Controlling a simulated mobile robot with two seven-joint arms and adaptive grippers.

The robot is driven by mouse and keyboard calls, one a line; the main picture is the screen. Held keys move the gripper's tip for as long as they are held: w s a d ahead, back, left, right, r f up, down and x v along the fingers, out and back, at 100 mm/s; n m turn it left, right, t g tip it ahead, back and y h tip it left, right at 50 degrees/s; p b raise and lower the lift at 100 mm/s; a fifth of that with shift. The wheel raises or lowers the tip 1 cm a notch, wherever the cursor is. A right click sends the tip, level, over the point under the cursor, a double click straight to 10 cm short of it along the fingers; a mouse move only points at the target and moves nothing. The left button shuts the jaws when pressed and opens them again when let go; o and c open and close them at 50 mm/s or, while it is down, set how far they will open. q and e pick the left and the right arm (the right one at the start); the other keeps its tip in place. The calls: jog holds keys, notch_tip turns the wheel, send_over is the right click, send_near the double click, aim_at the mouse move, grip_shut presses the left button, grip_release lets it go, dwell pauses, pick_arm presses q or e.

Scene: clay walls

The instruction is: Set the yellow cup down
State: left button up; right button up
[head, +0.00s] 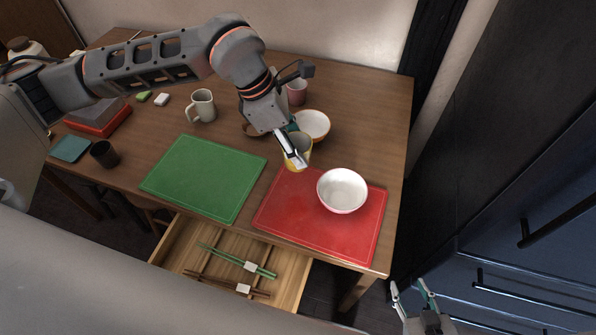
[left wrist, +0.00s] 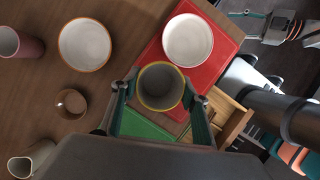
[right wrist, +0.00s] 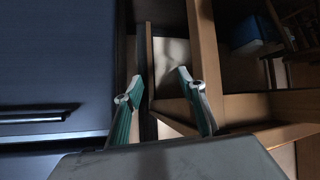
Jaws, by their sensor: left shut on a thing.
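The yellow cup (head: 291,163) is a grey-white cup with yellow at its rim and base. My left gripper (head: 295,150) is shut on it, at the back left edge of the red mat (head: 325,233). In the left wrist view the cup (left wrist: 160,87) sits between the two fingers of my left gripper (left wrist: 160,95), its open top facing the camera. I cannot tell whether its base touches the surface. My right gripper (head: 415,300) is open and empty, low beside the dark cabinet; it also shows in the right wrist view (right wrist: 160,88).
A white bowl (head: 342,190) stands on the red mat, right of the cup. Another bowl (head: 312,124) and a pink cup (head: 297,92) stand behind. A green mat (head: 204,177) lies left. An open drawer (head: 178,262) holds chopsticks. A beige mug (head: 202,105) stands further left.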

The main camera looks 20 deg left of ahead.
pick_arm(q)
notch_tip(320, 180, down, 9)
jog(key=shift+f+b, duration=0.15)
jog(key=shift+b, duration=0.15)
jog(key=shift+f, duration=0.15)
jog(key=o, duration=1.2)
jog(key=shift+c, duration=0.2)
jog(key=shift+a+r, duration=0.1)
jog(key=shift+r, duration=0.3)
jog(key=v, duration=1.1)
jog(key=shift+r+p, duration=0.2)
jog(key=shift+p, duration=0.15)
jog(key=shift+a, duration=0.1)
